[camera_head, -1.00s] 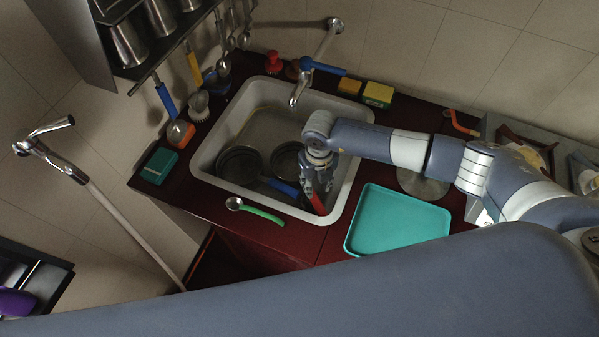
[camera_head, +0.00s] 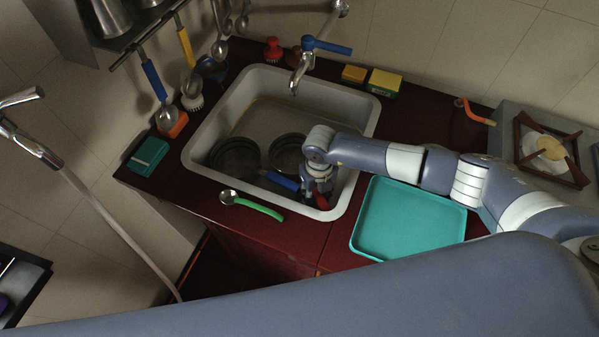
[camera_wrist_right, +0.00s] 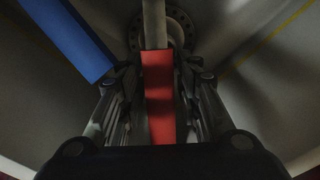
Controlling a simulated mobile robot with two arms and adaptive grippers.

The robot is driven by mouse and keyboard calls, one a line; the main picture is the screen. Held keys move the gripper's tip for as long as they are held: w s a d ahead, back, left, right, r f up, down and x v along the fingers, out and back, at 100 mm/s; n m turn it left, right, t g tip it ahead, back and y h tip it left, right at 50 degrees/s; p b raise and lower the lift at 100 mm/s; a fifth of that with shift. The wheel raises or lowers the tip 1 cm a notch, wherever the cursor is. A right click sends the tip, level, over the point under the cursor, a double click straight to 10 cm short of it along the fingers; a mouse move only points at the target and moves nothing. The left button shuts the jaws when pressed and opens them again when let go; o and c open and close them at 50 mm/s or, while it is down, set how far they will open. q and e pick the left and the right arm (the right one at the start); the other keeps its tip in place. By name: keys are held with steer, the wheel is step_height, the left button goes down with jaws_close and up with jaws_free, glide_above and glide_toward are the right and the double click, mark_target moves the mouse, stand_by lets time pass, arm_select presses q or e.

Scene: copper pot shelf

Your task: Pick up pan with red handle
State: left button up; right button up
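The red handle (camera_head: 322,202) of a dark pan (camera_head: 289,153) shows under my right gripper (camera_head: 319,190) in the sink. In the right wrist view the red handle (camera_wrist_right: 159,100) lies between the two fingers of my right gripper (camera_wrist_right: 161,85), with narrow gaps seeming to show on both sides. The gripper looks open around it. A second dark pan (camera_head: 236,157) sits to the left. Its blue handle (camera_head: 283,181) is close beside the gripper and also shows in the wrist view (camera_wrist_right: 66,38). My left gripper is out of view.
The white sink (camera_head: 205,137) has a tap (camera_head: 301,68) at its back. A turquoise tray (camera_head: 410,222) lies to its right, a green-handled spoon (camera_head: 255,207) in front. Sponges (camera_head: 384,82) stand behind. A stove (camera_head: 549,150) is at the right.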

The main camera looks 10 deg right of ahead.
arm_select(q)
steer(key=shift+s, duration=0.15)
arm_select(e)
jaws_close()
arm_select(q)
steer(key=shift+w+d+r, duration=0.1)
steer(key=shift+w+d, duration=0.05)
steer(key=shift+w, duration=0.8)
arm_select(e)
steer(key=shift+r, duration=0.1)
